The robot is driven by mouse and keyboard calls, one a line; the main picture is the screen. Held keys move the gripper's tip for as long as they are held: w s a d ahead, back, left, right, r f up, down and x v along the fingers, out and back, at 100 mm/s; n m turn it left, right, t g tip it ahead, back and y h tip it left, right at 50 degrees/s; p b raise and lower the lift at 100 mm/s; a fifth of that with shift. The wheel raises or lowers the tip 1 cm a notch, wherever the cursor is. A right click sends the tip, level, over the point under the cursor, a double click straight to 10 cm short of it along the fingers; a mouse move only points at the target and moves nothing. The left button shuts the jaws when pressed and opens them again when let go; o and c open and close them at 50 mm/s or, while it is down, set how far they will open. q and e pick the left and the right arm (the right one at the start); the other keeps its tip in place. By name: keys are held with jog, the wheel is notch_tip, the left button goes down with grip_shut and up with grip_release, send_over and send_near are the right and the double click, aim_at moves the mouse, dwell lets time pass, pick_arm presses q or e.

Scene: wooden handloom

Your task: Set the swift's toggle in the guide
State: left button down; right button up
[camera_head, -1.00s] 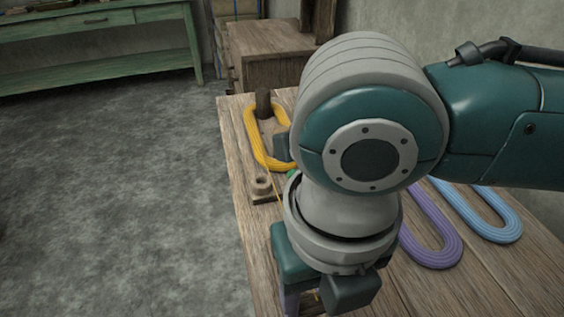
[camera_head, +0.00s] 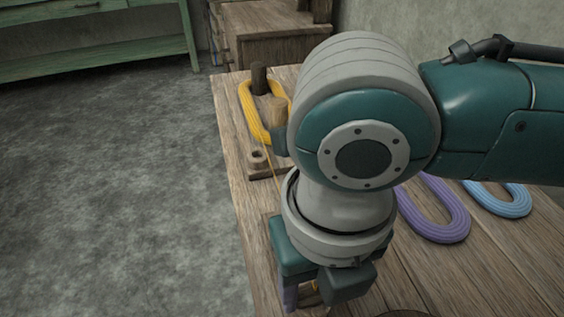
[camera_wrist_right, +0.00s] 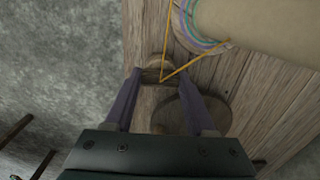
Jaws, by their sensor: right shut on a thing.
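The swift carries a yellow skein (camera_head: 251,112) around upright wooden pegs, at the back left of the table in the head view. A small wooden piece with a hole (camera_head: 257,158), perhaps the guide, sits in front of it. A thin yellow strand runs from the swift toward my right gripper (camera_head: 308,296), low in the head view and partly hidden by its own wrist. In the right wrist view, the gripper (camera_wrist_right: 158,78) is shut on a small wooden piece, seemingly the toggle (camera_wrist_right: 156,76), where two yellow strands meet. My left gripper is not in view.
Purple (camera_head: 438,218) and blue (camera_head: 505,198) skeins lie on the table (camera_head: 470,265) to the right. The wrist view shows a pale cylinder with coloured rings (camera_wrist_right: 260,28) and a dark round wooden piece (camera_wrist_right: 190,114) close by. Open floor lies left of the table.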

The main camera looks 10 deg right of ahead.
jog(key=o, duration=1.4)
notch_tip(320, 180, up, 10)
jog(key=p, duration=0.3)
